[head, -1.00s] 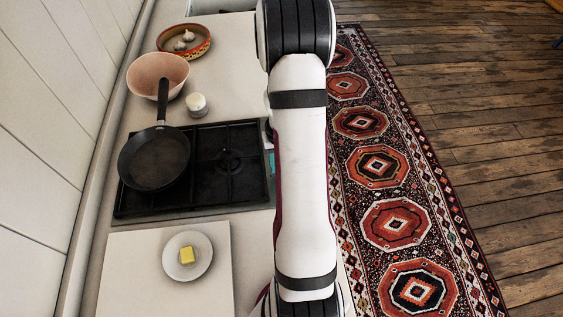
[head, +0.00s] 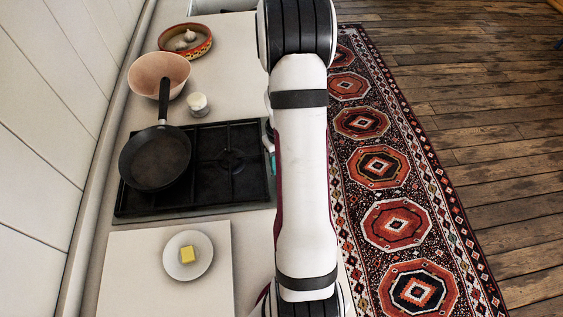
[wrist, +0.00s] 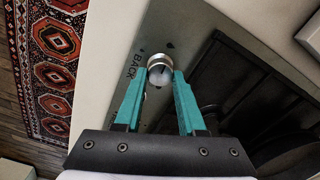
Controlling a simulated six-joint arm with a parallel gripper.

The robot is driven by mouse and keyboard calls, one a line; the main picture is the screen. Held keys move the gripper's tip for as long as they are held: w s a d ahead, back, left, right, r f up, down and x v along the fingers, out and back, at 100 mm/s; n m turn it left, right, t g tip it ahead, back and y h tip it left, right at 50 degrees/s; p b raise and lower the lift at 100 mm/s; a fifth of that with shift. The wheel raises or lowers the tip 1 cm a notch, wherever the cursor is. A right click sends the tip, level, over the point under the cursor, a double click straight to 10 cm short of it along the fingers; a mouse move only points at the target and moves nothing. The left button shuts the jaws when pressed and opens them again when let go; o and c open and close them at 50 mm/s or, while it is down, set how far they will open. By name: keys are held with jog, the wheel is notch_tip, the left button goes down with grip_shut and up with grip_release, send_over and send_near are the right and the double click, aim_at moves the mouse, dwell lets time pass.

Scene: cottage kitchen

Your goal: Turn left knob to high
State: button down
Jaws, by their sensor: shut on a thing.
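A round knob with a silver rim (wrist: 160,61) shows in the wrist view on the hob's control strip, beside the printed word BACK. My gripper (wrist: 162,77) has its two teal fingers shut on this knob, one on each side. The pointer's setting is too small to read. In the head view my arm hides the knob, and only a sliver of my gripper shows at the right edge of the black hob (head: 246,191). I cannot see the other knob clearly.
A black frying pan (head: 155,160) sits on the hob's left side. Behind are a pink bowl (head: 143,75), a small white-lidded jar (head: 198,106) and a patterned dish (head: 174,52) with garlic. A plate (head: 175,268) with butter (head: 187,255) rests on a pale board (head: 130,283) in front.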

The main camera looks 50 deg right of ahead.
jog(key=c, duration=0.5)
grip_release()
notch_tip(320, 180, up, 16)
jog(key=shift+f, duration=0.1)
jog(key=a+r, duration=0.4)
jog(key=a, duration=1)
jog(key=s+a+y, duration=0.1)
jog(key=s+a, duration=1)
jog(key=a, duration=0.4)
jog(key=shift+a+m+y, duration=0.4)
